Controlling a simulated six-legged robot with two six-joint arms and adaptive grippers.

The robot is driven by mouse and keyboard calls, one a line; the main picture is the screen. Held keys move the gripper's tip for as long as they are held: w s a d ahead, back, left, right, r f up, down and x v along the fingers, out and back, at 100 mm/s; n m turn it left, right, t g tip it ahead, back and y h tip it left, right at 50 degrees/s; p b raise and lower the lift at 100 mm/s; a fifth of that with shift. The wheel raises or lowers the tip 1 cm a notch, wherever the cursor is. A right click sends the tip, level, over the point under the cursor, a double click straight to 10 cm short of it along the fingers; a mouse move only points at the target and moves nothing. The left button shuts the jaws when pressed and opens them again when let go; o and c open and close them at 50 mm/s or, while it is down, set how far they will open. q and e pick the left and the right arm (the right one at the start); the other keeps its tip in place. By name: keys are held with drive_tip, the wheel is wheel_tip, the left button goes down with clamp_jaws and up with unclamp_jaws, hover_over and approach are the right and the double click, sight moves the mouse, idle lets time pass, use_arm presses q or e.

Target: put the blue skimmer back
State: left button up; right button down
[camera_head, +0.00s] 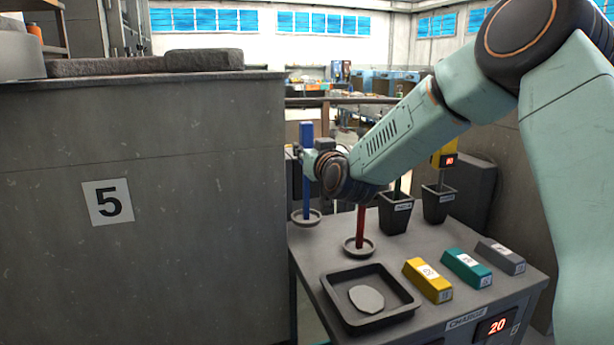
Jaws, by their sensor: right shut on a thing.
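The blue skimmer shows as an upright blue bar (306,135) near the far left corner of the grey table. Its lower end meets a small round dish (306,217); I cannot tell whether the bar rests in it or hovers just over it. My right gripper (308,162) reaches in from the right and is shut on the blue skimmer's upper part. The gripper hides part of the bar. My left gripper is out of view.
A red-handled tool (361,230) stands in a similar dish (359,247) under my right arm. Two dark bins (396,216) (438,207) stand behind. A black tray (370,321) and yellow (428,281), teal (466,268) and grey (501,257) bars lie in front. A tall grey block (190,240) borders the left.

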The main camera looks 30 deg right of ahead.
wheel_tip(320, 180, down, 3)
drive_tip(key=shift+f+b, duration=0.1)
drive_tip(key=shift+b, duration=0.5)
drive_tip(key=shift+f, duration=0.2)
drive_tip(key=c, duration=1.1)
unclamp_jaws()
drive_tip(key=shift+f, duration=0.15)
